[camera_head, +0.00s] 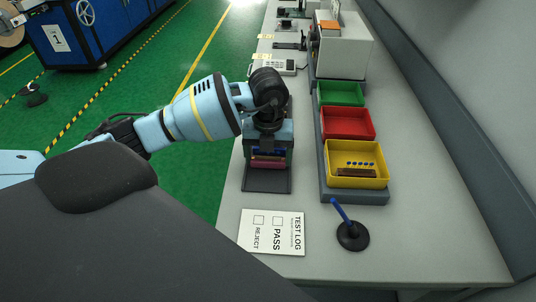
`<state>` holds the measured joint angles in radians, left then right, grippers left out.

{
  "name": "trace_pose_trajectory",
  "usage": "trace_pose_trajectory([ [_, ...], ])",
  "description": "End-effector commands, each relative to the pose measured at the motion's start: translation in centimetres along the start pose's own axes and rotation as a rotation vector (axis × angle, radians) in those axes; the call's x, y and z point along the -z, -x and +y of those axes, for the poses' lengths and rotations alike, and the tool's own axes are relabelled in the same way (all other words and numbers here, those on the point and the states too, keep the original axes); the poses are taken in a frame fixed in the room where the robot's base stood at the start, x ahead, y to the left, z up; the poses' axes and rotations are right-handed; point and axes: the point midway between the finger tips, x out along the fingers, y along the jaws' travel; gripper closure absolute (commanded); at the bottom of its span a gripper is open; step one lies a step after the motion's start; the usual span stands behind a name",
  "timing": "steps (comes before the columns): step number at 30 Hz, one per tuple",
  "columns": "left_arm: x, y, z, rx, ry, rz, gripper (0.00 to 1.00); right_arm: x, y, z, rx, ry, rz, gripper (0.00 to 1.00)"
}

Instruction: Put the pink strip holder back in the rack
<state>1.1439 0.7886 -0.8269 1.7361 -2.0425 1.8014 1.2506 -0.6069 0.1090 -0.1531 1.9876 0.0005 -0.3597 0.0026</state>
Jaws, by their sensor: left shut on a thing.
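The pink strip holder (268,163) shows as a dull pink band low at the front of a dark rack (267,181) on the bench. A blue strip shows just above the pink one. My left gripper (267,146) points down over the rack and is shut on the pink strip holder, as far as the view shows. The wrist and gripper hide the top and back of the rack. I cannot tell whether the holder is fully seated. My right gripper is not in view.
Green (340,93), red (347,123) and yellow (356,178) bins stand in a row to the right. A test log sheet (272,231) and a pen in a round black stand (352,236) lie in front. A telephone-like device (283,67) is behind.

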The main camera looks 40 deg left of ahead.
Motion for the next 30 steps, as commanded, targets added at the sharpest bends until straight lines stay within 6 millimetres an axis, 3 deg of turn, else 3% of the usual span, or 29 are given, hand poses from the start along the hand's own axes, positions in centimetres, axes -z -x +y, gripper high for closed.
trace_pose_trajectory([
  [5, 0.0, -0.4, 0.0, 0.000, 0.000, 0.001, 0.43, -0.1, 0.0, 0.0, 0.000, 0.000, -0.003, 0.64],
  [6, 0.0, -0.3, 0.0, 0.001, 0.000, 0.000, 0.14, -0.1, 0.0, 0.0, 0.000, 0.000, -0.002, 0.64],
  [9, 0.0, -0.3, 0.0, 0.000, 0.000, 0.000, 0.01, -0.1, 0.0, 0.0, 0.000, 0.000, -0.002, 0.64],
  [20, 0.0, 0.5, 0.0, 0.001, 0.000, -0.002, 0.00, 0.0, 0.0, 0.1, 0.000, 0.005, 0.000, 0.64],
  [30, -0.1, 6.7, -0.1, 0.004, -0.001, -0.004, 0.00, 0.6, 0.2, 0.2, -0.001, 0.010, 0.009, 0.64],
])
